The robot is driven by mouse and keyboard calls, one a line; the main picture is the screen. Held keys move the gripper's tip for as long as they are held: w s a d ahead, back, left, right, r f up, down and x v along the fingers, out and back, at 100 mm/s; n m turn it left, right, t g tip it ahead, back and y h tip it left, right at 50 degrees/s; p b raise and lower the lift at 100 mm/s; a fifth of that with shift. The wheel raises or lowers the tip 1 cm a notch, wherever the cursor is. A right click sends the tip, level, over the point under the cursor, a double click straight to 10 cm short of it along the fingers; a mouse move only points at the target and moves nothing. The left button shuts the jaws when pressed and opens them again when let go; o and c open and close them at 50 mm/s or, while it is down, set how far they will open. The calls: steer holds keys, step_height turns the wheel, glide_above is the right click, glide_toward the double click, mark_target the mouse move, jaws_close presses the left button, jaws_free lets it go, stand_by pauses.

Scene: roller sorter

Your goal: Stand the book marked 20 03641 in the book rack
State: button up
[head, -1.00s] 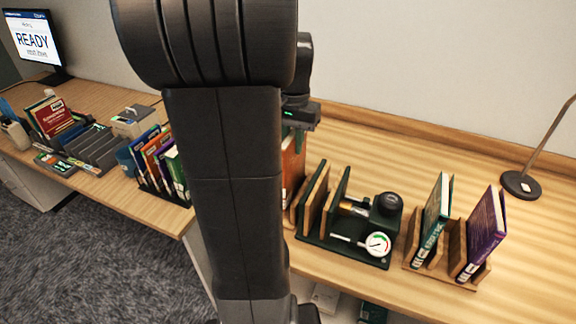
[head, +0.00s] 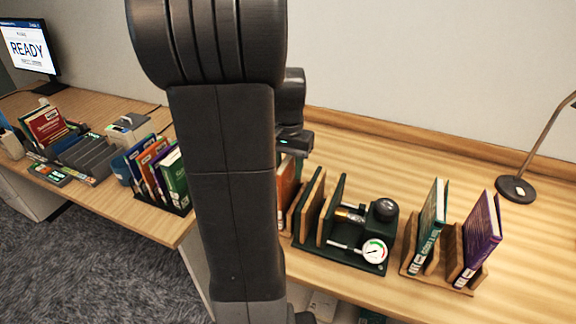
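My gripper (head: 295,142) is mostly hidden behind my own dark arm; its fingers do not show clearly. An orange-brown book (head: 287,182) stands upright just below it, partly covered by my arm; I cannot tell whether the fingers hold it. A wooden book rack (head: 411,258) at the right holds a green book (head: 433,228) and a purple book (head: 480,238), both leaning a little. White labels sit low on their spines. The marking 20 03641 cannot be read on any book here.
A dark green device with wooden plates and a gauge (head: 374,251) stands between my arm and the rack. A lamp (head: 517,189) is at the back right. Several books (head: 174,176) stand in a holder left of my arm. The front right table is bare.

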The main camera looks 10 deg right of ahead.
step_height(320, 180, up, 12)
steer(key=shift+r, duration=0.2)
stand_by(0.4)
